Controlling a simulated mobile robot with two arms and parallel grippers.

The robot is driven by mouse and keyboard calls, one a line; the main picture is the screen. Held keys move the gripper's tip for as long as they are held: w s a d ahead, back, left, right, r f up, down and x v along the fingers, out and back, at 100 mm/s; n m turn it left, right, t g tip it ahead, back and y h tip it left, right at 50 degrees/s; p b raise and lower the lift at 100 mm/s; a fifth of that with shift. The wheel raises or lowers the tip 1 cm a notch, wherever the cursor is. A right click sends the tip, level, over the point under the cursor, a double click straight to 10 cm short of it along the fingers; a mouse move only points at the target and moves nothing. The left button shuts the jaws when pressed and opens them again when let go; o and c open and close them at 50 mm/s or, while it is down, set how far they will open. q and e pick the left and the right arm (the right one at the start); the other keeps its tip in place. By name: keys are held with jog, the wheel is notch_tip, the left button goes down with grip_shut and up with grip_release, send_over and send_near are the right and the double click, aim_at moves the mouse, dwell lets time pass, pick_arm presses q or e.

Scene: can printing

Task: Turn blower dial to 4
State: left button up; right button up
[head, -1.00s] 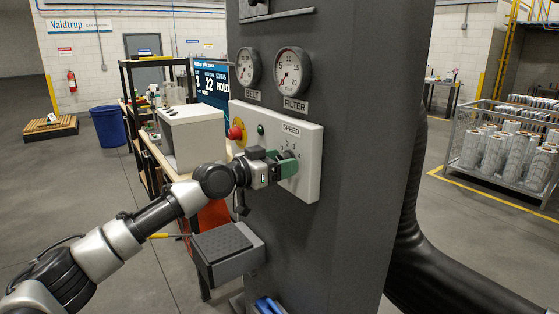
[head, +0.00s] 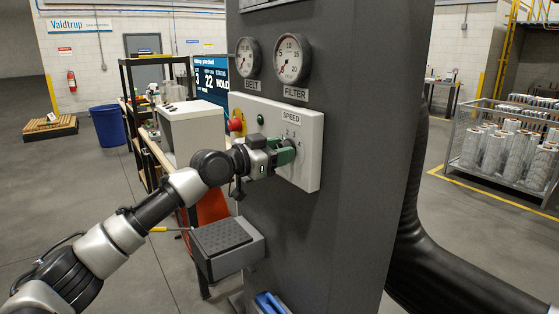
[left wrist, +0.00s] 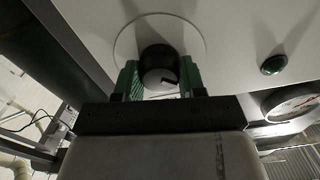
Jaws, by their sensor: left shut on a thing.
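The blower dial is a black knob (left wrist: 158,66) on a pale round plate (left wrist: 190,35), seen close in the left wrist view. It sits on the white control panel (head: 308,160) below the SPEED label (head: 291,118), with numbers around it. My left gripper (head: 285,152) has green fingers, and in the left wrist view (left wrist: 158,80) they are shut on the knob from both sides. In the head view the gripper hides most of the knob, so its setting cannot be read. My right gripper is not in view.
A red emergency button (head: 236,125) and a green button (head: 260,119) sit left of the dial. BELT (head: 248,58) and FILTER (head: 292,58) gauges are above. A grey tray (head: 228,248) juts out below. A large black hose (head: 440,260) runs at right.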

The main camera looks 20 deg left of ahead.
pick_arm(q)
jog(key=shift+f+m+b, duration=0.1)
jog(key=shift+m+b, duration=3.8)
jog(key=shift+m, duration=6.9)
jog(key=o, duration=0.9)
jog(key=shift+o, duration=0.2)
